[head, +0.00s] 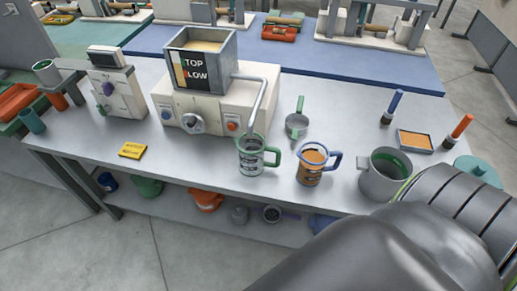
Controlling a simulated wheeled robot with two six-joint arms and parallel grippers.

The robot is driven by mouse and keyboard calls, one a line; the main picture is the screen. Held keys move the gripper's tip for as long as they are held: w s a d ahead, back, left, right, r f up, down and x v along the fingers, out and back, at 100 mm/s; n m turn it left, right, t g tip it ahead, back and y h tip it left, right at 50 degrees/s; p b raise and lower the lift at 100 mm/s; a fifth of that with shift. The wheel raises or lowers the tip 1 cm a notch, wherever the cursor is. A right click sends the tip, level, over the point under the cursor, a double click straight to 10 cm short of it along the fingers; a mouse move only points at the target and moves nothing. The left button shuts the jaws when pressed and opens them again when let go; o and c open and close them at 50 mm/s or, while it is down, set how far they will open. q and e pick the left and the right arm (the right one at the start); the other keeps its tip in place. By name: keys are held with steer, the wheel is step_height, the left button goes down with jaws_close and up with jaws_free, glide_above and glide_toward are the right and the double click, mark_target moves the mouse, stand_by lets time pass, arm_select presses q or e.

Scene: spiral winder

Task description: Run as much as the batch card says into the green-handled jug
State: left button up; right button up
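The green-handled jug (250,158) stands upright on the grey bench under the bent spout (262,105) of a pale dispensing machine (208,108). Its fill level is not clear to me. The machine's hopper (205,62) holds pale material and has a sign with the letters "TOP" and "LOW" showing. A dial (192,123) sits on its front, between a blue button (166,115) and an orange button (232,126). The yellow batch card (131,150) lies at the bench's left front; its writing is too small to read. Neither gripper shows.
A blue-handled jug (311,167) with orange contents stands right of the green-handled one. A small green-handled cup (297,125) stands behind. A grey pot (378,185), an orange-filled tray (415,141) and brushes are at right. A large dark part, seemingly mine, covers the lower right.

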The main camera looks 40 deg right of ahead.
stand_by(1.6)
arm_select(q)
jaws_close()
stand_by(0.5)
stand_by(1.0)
